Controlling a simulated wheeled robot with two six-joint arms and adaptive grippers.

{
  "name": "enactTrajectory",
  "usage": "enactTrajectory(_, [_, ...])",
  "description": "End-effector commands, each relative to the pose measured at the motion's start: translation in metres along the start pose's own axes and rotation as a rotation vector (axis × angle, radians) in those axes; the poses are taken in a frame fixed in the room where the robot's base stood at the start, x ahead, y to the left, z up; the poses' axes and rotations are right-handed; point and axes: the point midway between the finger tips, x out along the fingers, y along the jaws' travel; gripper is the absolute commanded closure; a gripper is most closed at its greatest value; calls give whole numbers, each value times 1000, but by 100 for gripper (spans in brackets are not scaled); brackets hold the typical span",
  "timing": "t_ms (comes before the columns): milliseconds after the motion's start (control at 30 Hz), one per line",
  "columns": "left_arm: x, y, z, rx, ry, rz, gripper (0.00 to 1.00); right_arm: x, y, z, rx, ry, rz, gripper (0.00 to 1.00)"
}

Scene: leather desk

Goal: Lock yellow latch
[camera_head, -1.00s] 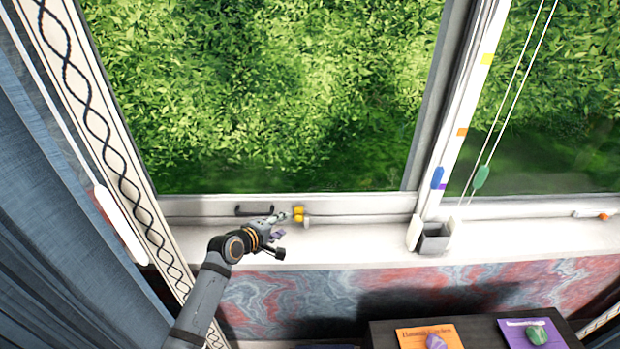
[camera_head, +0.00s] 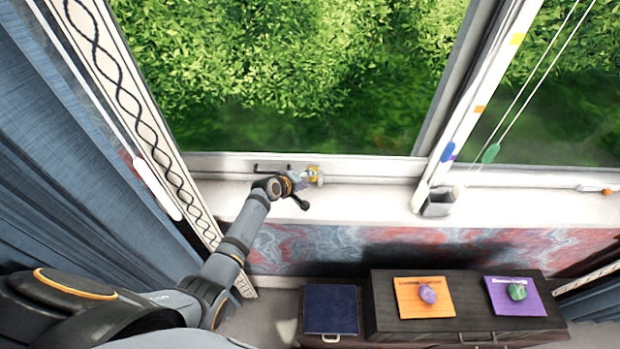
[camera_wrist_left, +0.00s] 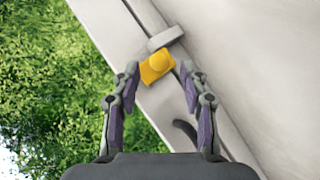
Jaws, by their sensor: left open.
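The yellow latch (camera_head: 313,172) sits on the lower rail of the window frame. In the wrist view my left gripper (camera_wrist_left: 160,75) is open, with one finger on each side of the latch's near part. I cannot tell whether the fingers touch it. My right gripper is not in view.
A dark handle (camera_head: 272,168) is on the rail left of the latch. A grey box (camera_head: 438,203) stands on the sill at right. Below is a dark cabinet (camera_head: 385,303) with an orange booklet (camera_head: 408,307) and a purple booklet (camera_head: 500,300). A blue curtain (camera_head: 60,200) hangs at left.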

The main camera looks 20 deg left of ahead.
Motion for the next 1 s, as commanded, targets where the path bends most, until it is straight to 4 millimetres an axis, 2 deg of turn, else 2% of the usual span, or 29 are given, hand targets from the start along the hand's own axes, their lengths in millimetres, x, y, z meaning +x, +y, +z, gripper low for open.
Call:
enactTrajectory(100, [16, 0, 0, -3, -1, 1, 56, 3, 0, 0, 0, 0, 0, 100])
enactTrajectory(200, [22, 0, 0, -1, 0, 1, 56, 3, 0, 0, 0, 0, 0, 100])
enactTrajectory(533, [25, 0, 0, -1, 0, 1, 56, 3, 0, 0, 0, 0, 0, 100])
enactTrajectory(833, [25, 0, 0, -1, 0, 1, 97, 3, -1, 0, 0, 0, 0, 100])
enactTrajectory(867, [25, 0, 0, -1, 0, 1, 100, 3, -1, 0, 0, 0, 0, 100])
enactTrajectory(1000, [26, -1, 0, 0, 2, 3, 100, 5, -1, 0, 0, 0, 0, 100])
